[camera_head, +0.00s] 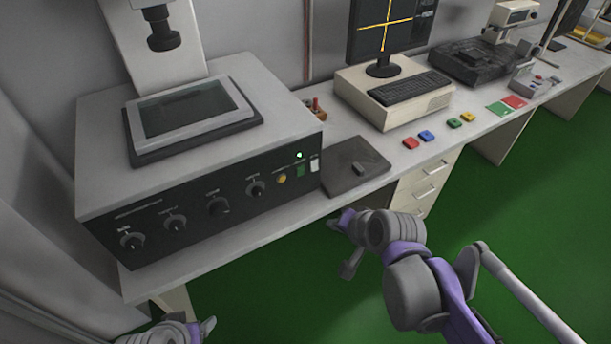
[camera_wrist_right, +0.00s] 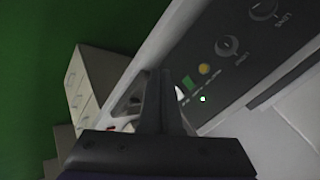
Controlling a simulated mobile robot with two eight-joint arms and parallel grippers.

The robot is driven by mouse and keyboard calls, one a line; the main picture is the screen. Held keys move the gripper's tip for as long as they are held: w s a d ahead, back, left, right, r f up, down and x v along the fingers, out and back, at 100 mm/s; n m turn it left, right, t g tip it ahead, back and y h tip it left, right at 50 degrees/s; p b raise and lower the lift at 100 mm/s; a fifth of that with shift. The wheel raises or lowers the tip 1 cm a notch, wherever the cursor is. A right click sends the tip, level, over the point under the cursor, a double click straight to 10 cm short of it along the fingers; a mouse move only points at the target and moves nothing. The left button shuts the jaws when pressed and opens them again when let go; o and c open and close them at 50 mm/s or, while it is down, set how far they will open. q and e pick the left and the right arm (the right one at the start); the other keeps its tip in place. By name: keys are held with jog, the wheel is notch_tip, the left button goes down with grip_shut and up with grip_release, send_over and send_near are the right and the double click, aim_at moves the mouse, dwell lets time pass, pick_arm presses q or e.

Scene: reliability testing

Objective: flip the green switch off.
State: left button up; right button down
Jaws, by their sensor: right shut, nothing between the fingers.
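The green switch (camera_head: 300,170) is on the right end of the dark front panel of a grey instrument (camera_head: 255,120), between a yellow button and a white switch. A small green light glows above it. In the right wrist view the green switch (camera_wrist_right: 187,83) shows just beyond my right gripper (camera_wrist_right: 160,75), whose fingers are shut and empty. In the head view my right gripper (camera_head: 345,220) is in front of the bench edge, below and right of the switch, apart from it. My left gripper (camera_head: 203,328) is partly cut off at the bottom left; its fingers are unclear.
Round knobs (camera_head: 218,207) line the panel left of the yellow button (camera_head: 282,179). A dark flat plate (camera_head: 350,175) lies on the bench right of the instrument. A computer (camera_head: 392,95) and several coloured blocks stand farther right. The green floor in front is clear.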

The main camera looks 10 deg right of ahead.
jog(key=w+d+r+m+t+b, duration=0.1)
jog(key=w+r+m+t, duration=0.1)
jog(key=w+m, duration=0.4)
jog(key=w, duration=0.3)
jog(key=shift+w+d+r+y, duration=0.15)
jog(key=shift+w+y, duration=0.05)
jog(key=shift+y, duration=0.2)
send_near(300, 170)
jog(key=x, duration=0.5)
jog(key=shift+d+f+b, duration=0.1)
jog(key=shift+f+b, duration=0.3)
jog(key=shift+f, duration=0.2)
jog(key=shift+w, duration=0.35)
jog(key=shift+r, duration=0.1)
